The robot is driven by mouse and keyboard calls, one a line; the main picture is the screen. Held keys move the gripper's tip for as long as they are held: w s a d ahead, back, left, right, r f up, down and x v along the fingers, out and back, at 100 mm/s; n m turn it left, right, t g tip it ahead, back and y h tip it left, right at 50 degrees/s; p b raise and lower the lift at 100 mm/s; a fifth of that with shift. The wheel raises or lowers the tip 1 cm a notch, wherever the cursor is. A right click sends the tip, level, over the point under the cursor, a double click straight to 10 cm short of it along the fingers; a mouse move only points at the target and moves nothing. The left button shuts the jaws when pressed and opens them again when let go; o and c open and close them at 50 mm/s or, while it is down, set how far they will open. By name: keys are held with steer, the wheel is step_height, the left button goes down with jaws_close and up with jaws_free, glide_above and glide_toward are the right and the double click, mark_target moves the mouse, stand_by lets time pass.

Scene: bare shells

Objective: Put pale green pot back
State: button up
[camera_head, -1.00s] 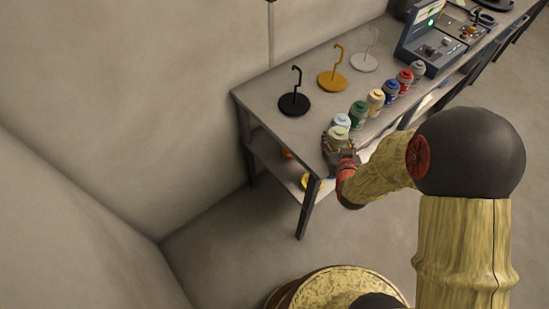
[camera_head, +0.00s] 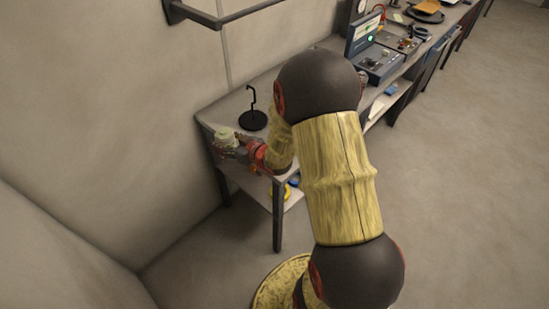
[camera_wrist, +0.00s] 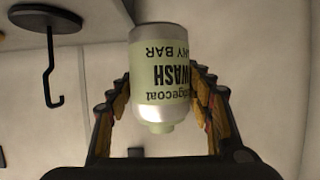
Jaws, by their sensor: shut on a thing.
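The pale green pot (camera_head: 224,137) has a pale green lid and a light label, and it is at the left end of the table (camera_head: 207,118) in the head view. My gripper (camera_head: 234,146) is shut on it, its fingers around the pot's sides. In the wrist view the pot (camera_wrist: 160,75) appears lid down between both finger rows of my gripper (camera_wrist: 163,92), its dark label text upside down. I cannot tell whether its base touches the tabletop.
A black hook stand (camera_head: 253,120) stands on the table near the pot; it also shows in the wrist view (camera_wrist: 46,22). My arm hides the middle of the table. A blue case (camera_head: 378,62) stands farther along. A wall rail (camera_head: 225,16) is above.

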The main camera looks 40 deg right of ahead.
steer(key=s+d+r+p, duration=0.1)
steer(key=s+d, duration=0.4)
steer(key=d, duration=0.3)
steer(key=s+d+p, duration=0.1)
steer(key=s+d, duration=0.4)
steer(key=d, duration=0.3)
steer(key=shift+n+y, duration=0.4)
steer(key=shift+y, duration=0.1)
steer(key=f, duration=0.3)
steer(key=f+b, duration=0.1)
steer(key=f, duration=0.2)
steer(key=f+b, duration=0.1)
steer(key=f, duration=0.2)
steer(key=shift+w, duration=0.3)
steer(key=shift+f, duration=0.2)
steer(key=o, duration=1.6)
steer(key=shift+a, duration=0.1)
steer(key=shift+c, duration=0.2)
steer(key=shift+r, duration=0.15)
